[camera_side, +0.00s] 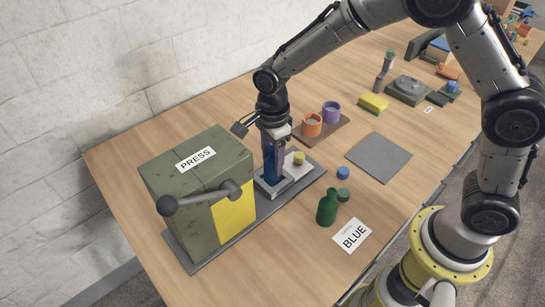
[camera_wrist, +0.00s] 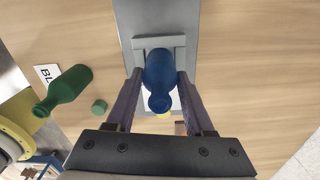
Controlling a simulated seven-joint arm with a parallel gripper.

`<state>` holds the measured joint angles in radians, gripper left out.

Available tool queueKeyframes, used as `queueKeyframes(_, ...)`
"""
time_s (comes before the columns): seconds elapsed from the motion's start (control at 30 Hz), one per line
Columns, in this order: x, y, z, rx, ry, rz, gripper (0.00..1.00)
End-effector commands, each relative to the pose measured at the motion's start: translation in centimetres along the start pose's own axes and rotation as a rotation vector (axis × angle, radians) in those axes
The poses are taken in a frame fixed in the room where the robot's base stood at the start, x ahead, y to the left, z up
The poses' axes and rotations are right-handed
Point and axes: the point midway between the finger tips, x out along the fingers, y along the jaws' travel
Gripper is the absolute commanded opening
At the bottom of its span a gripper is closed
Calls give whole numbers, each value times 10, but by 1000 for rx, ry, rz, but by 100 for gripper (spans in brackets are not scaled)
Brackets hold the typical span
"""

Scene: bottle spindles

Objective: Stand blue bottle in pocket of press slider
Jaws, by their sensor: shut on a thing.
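The blue bottle (camera_side: 268,172) is upright between the fingers of my gripper (camera_side: 273,165), which is shut on it. The wrist view shows the blue bottle (camera_wrist: 159,80) from above, with a finger of my gripper (camera_wrist: 159,90) on each side. The bottle is over the pale press slider (camera_side: 290,185), inside the slider's raised edge (camera_wrist: 158,42) in the wrist view. I cannot tell whether its base touches the pocket floor. The green-and-yellow press (camera_side: 195,185) stands just left of the slider on a grey base plate.
A green bottle (camera_side: 327,208) stands right of the slider, with green and blue caps (camera_side: 343,173) and a BLUE card (camera_side: 352,235) nearby. A yellow cap (camera_side: 299,158) is close to my fingers. Orange and purple mugs (camera_side: 312,125) stand behind. A grey mat (camera_side: 379,157) is bare.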

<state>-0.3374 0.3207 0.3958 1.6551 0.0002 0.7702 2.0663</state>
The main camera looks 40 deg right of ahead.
Motion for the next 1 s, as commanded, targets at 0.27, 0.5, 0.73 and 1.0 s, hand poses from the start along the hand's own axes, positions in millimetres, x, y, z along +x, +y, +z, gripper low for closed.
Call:
queueKeyframes(0.27, 0, 0, 0, 0, -1, -1, 0)
queueKeyframes(0.5, 0, 0, 0, 0, -1, -1, 87)
queueKeyframes(0.73, 0, 0, 0, 0, 0, 0, 88)
queueKeyframes(1.0, 0, 0, 0, 0, 0, 0, 88)
